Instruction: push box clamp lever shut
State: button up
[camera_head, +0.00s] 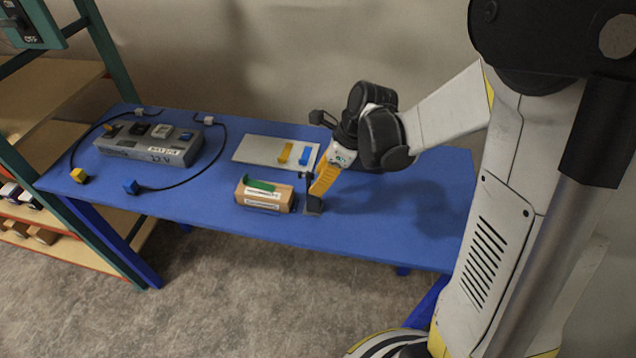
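A small tan box (263,198) with white labels lies near the front edge of the blue table. A green piece (259,185) rests along its top. Which part is the clamp lever is not clear. My gripper (314,199), with a yellow finger part and a dark tip, points down just right of the box, low over the table. Dark parts stand between it and the box; whether they are the clamp or my gripper, and whether they touch, I cannot tell. The gap between my fingers is not visible.
A grey console box (150,147) with switches stands at the table's left, with black cables ending in a yellow plug (79,175) and a blue plug (131,187). A light plate (255,151) with yellow and blue pieces lies behind the tan box. The blue table (215,213) is clear in front.

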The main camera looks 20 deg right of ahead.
jog(key=shift+w+a+f, duration=0.1)
jog(key=shift+a+f, duration=0.05)
jog(key=shift+f, duration=0.25)
grip_shut()
